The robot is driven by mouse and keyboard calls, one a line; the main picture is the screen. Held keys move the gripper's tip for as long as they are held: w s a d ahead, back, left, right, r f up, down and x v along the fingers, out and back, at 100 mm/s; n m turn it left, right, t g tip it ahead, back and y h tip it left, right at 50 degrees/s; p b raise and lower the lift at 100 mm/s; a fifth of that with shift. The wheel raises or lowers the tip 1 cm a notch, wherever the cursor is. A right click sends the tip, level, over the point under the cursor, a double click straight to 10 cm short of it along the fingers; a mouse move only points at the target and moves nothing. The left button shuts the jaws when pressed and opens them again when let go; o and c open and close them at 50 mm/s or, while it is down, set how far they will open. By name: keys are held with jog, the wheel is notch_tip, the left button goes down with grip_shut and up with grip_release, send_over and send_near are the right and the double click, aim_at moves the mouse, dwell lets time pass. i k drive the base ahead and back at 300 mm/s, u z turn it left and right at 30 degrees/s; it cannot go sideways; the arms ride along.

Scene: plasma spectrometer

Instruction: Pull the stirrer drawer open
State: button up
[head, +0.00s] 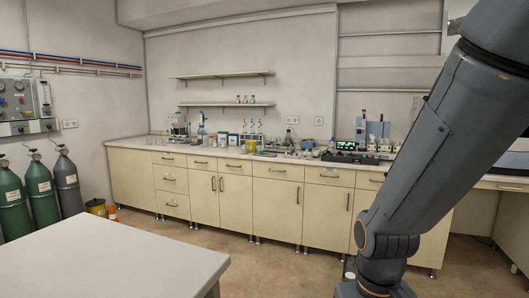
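A long cream bench (245,200) runs along the back wall, with a row of shallow top drawers over cupboard doors. All the drawers in sight look shut, each with a dark bar handle. I cannot tell for sure which is the stirrer drawer. One top drawer (315,178) sits right of centre, below a dark device with a green display (346,145); whether that device is a stirrer is too small to tell. My arm fills the right side and hides part of the bench's right end. My gripper is not in view.
A pale table (110,262) fills the lower left, with its corner toward the bench. Open brown floor (270,268) lies between them. Glassware and bottles crowd the bench top.

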aim_at(294, 172)
jog(key=i, duration=3.4)
jog(key=u, duration=1.1)
jog(key=i, duration=1.05)
jog(key=z, duration=1.35)
